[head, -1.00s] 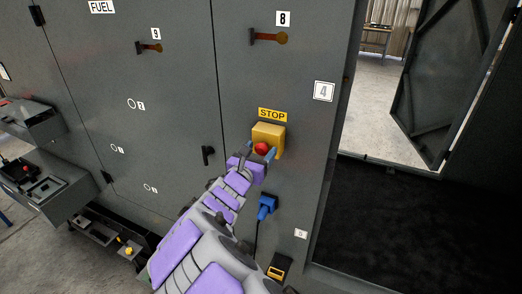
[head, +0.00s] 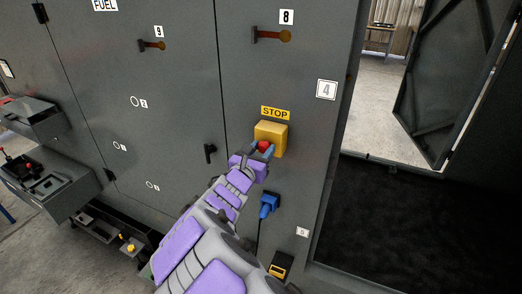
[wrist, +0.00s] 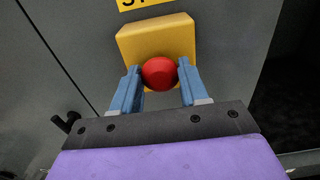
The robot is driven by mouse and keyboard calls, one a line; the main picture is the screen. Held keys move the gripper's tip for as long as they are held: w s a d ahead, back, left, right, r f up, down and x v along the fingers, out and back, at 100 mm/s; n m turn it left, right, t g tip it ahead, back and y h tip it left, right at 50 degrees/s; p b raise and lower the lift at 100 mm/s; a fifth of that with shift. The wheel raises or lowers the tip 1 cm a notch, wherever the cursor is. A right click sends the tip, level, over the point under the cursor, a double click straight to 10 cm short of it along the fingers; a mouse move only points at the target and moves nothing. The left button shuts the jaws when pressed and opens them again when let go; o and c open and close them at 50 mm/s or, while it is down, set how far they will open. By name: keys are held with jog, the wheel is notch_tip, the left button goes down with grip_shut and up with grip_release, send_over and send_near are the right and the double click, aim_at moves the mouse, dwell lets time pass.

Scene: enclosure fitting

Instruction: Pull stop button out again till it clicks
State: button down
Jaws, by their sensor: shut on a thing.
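The red stop button (wrist: 160,73) sits on the front of a yellow box (wrist: 170,38) on the grey cabinet. It also shows in the head view (head: 263,146), under a yellow STOP label (head: 275,112). My gripper (wrist: 158,76) has one blue finger on each side of the red button, shut on it. In the head view my gripper (head: 262,150) reaches up to the box (head: 272,132) from below. How far the button stands out from the box cannot be told.
A blue plug (head: 269,205) with a cable is on the cabinet below the box. A black handle (head: 209,152) is to the left. Red-orange levers are higher up, at label 8 (head: 272,36) and label 9. An open doorway is at the right.

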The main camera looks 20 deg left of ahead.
jog(key=shift+a+r, duration=0.1)
jog(key=shift+s, duration=0.7)
jog(key=shift+a, duration=0.1)
